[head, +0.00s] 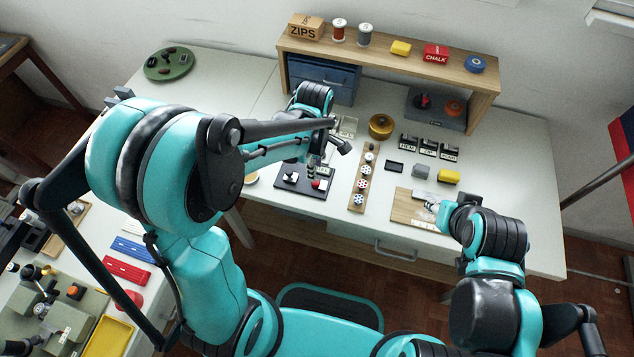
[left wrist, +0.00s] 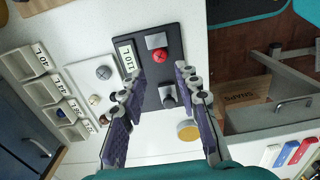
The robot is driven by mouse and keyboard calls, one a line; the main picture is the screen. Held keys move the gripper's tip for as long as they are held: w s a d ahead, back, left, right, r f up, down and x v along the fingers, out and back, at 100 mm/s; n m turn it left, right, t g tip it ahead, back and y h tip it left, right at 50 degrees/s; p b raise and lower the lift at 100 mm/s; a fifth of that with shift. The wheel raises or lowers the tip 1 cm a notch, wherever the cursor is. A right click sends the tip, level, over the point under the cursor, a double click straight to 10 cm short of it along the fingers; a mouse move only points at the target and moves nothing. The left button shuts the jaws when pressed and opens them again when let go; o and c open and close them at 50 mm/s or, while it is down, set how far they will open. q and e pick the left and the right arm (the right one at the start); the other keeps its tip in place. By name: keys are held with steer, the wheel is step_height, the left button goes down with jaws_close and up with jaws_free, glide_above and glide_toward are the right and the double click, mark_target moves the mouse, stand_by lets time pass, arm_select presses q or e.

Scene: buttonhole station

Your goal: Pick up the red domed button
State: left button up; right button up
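The red domed button (left wrist: 159,57) sits on a dark board (left wrist: 140,55) in the left wrist view, beside a grey metal block and a label. In the head view a small red spot, likely the button (head: 316,184), shows on the dark board (head: 287,189), partly covered by my left gripper. My left gripper (head: 320,168) hangs over the board. In the left wrist view its two fingers (left wrist: 160,82) are spread apart with nothing between them, and the button appears beyond the tips. My right gripper (head: 436,207) is at the wooden board on the right; its fingers are unclear.
A wooden strip with several round buttons (head: 362,185) lies right of the dark board. Labelled compartments (left wrist: 55,95) line the left wrist view's left side.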

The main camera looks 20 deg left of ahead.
mark_target(316, 183)
arm_select(q)
step_height(316, 183, down, 7)
steer(key=b, duration=0.3)
steer(key=shift+r, duration=0.1)
steer(key=shift+c, duration=0.3)
steer(key=c, duration=0.5)
steer(key=shift+r, duration=0.15)
